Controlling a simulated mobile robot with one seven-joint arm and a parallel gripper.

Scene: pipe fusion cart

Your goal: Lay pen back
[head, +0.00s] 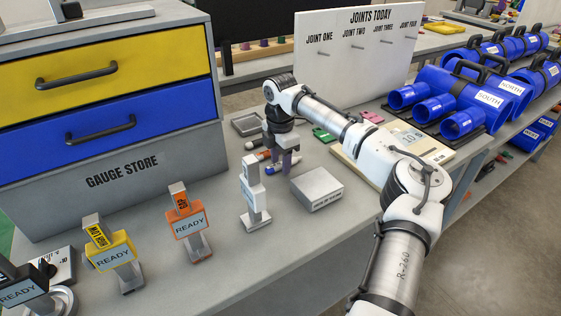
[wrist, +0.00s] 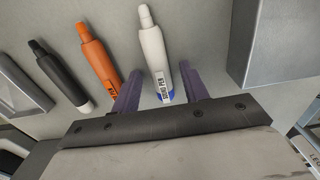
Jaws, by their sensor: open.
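In the wrist view a white pen with a blue end (wrist: 152,48) lies on the grey bench top, between the spread purple fingers of my gripper (wrist: 160,70). In the head view my gripper (head: 282,163) points down at the bench beside the pens, open. The blue-ended pen (head: 270,170) is partly hidden behind it there.
A grey block (head: 318,188) sits close to the right of my gripper. A white READY stand (head: 254,192) is in front, with an orange one (head: 187,222) and a yellow one (head: 112,250) further left. A grey tray (head: 246,124) lies behind; a white joints board (head: 356,55) stands at the back.

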